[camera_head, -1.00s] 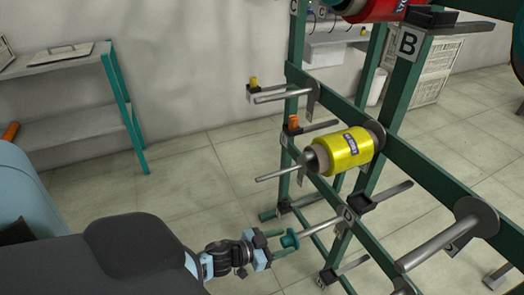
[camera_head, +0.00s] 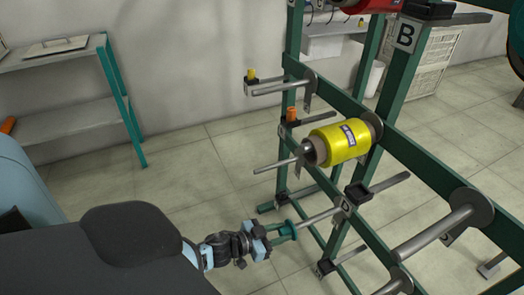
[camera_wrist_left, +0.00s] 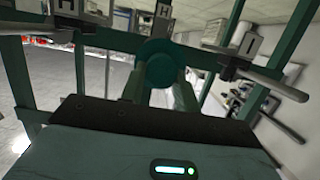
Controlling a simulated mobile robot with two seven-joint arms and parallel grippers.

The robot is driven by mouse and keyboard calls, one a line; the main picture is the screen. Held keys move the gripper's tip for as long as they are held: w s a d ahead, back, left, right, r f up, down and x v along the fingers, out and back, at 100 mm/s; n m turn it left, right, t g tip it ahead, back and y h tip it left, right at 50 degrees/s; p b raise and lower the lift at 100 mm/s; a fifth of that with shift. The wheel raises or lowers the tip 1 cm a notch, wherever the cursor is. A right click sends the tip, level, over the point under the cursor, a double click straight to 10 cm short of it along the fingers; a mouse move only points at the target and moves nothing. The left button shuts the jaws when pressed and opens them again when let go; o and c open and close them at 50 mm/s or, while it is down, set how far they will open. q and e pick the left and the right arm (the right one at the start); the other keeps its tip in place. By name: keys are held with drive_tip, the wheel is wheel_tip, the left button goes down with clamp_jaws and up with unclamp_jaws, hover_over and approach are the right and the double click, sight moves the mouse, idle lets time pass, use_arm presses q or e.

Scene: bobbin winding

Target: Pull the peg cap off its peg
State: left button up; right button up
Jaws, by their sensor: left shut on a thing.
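The peg cap (camera_head: 291,229) is a small teal piece at the near end of a thin grey peg (camera_head: 318,217) low on the rack, by the plate marked D. My left gripper (camera_head: 285,231) is shut on the cap, its fingers on either side of it. In the left wrist view the cap's round teal face (camera_wrist_left: 160,63) shows between the fingers, and the peg behind it is mostly hidden. The cap still looks seated on the peg's end. My right gripper is not in view.
The green rack (camera_head: 406,72) fills the right side. A yellow spool (camera_head: 340,143) sits on a peg above the gripper. Other bare pegs stick out, one at the right (camera_head: 440,229). A grey shelf (camera_head: 70,118) stands at the far left, with open floor between.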

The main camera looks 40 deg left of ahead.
use_arm(q)
drive_tip(key=shift+s, duration=0.1)
drive_tip(key=shift+s+a+p, duration=0.2)
drive_tip(key=shift+s+a, duration=0.05)
drive_tip(key=shift+s, duration=0.45)
drive_tip(key=shift+s+a+p, duration=0.15)
drive_tip(key=shift+s+a, duration=0.15)
drive_tip(key=shift+s, duration=0.4)
drive_tip(key=shift+s+a+p, duration=0.2)
drive_tip(key=shift+s+a, duration=0.05)
drive_tip(key=shift+s, duration=0.45)
drive_tip(key=shift+s+a, duration=0.2)
drive_tip(key=shift+s, duration=0.2)
